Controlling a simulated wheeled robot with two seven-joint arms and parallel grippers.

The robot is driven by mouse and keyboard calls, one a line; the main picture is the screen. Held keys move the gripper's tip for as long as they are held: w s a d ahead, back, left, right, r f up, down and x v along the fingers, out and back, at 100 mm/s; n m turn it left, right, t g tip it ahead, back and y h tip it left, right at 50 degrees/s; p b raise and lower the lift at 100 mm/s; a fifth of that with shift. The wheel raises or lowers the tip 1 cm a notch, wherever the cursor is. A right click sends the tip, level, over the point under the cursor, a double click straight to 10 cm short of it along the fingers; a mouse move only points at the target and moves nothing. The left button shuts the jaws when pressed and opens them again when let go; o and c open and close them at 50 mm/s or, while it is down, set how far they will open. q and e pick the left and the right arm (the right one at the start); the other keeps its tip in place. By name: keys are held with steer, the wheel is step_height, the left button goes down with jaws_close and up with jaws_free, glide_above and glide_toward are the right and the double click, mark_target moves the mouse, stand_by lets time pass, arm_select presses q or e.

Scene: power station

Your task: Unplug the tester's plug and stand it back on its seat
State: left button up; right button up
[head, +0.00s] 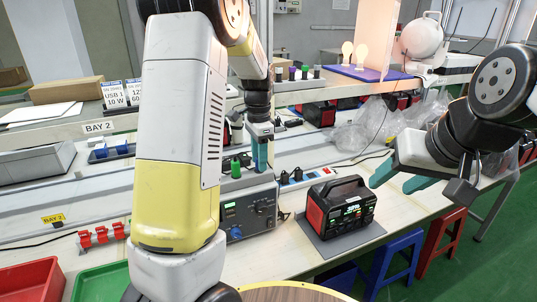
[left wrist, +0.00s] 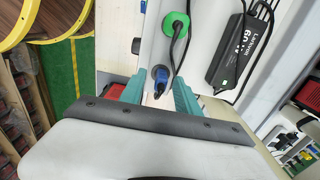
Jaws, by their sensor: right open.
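A grey-blue box with a lit display and a knob (head: 237,221), apparently the tester, stands on the bench. My left gripper (head: 260,155) points down above and behind it, partly behind my own arm. In the left wrist view, a blue plug (left wrist: 161,84) with a dark cable lies between the fingers of my left gripper (left wrist: 159,95). Gaps show on both sides of it, so the fingers look open. A dark round part (left wrist: 160,70) is at the plug. A green round piece (left wrist: 176,25) is beyond. My right gripper (head: 397,184) is open and empty, right of the power station.
A red and black power station (head: 340,207) stands on a grey mat (head: 352,242). Dark and blue plugs (head: 290,177) line a strip behind it. A black adapter (left wrist: 234,52) lies near the green piece. Red and green trays (head: 32,284) are at the front left.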

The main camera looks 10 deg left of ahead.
arm_select(q)
step_height(320, 180, up, 8)
steer(key=shift+f, duration=0.25)
steer(key=s+r+n+t, duration=0.1)
steer(key=s+n+t, duration=0.1)
steer(key=s, duration=0.6)
steer(key=s+d+r+n+t+h, duration=0.1)
steer(key=s+r+n+t, duration=0.1)
steer(key=s+n, duration=0.3)
steer(key=s+d+r+n+t+h, duration=0.1)
steer(key=s+r+n+t, duration=0.1)
steer(key=s, duration=0.9)
steer(key=shift+s+n, duration=0.15)
steer(key=shift+n, duration=0.65)
